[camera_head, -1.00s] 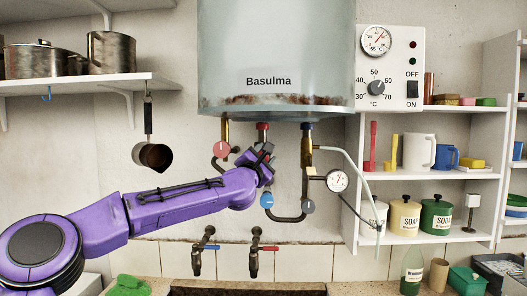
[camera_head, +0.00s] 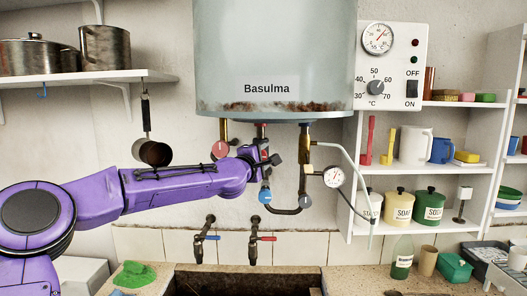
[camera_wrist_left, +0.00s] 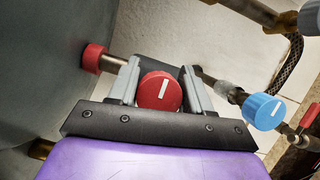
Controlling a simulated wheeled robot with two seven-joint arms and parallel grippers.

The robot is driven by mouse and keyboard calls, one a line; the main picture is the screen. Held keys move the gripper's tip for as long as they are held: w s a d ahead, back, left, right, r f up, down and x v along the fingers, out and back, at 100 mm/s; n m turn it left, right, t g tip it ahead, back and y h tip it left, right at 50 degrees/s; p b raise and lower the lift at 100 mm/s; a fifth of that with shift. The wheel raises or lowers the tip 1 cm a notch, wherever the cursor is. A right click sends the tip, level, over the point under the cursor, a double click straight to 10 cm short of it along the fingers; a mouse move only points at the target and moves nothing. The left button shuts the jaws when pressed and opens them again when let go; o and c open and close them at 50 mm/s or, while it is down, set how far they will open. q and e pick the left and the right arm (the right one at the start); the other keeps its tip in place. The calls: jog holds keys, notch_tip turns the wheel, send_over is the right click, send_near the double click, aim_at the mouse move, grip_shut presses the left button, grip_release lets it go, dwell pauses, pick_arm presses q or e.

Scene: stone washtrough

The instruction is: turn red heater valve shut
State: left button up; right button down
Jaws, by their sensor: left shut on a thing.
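The red heater valve is a round red knob with a white mark, seen close up in the left wrist view (camera_wrist_left: 160,92). It sits on a pipe below the heater tank (camera_head: 275,65). My left gripper (camera_head: 263,157) is under the tank, and its two grey fingers (camera_wrist_left: 160,80) are shut on the knob's sides. The white mark stands nearly upright in the wrist view, tilted slightly right. In the head view my gripper largely hides the valve. My right gripper is not in view.
A pinkish-red round knob (camera_head: 220,150) is left of the gripper. A blue knob (camera_head: 265,196), a grey knob (camera_head: 305,201) and a gauge (camera_head: 333,176) are close below and right. Two taps stand over the trough (camera_head: 250,283). Shelves flank the heater.

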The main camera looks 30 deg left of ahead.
pick_arm(q)
jog(key=shift+a+r, duration=0.1)
jog(key=shift+r, duration=0.1)
jog(key=o, duration=1)
jog(key=shift+a+f, duration=0.1)
jog(key=s, duration=0.3)
jog(key=s+d+p, duration=0.1)
jog(key=s, duration=0.6)
jog(key=shift+s+d+f, duration=0.25)
jog(key=shift+d+f, duration=0.05)
jog(key=shift+d, duration=0.05)
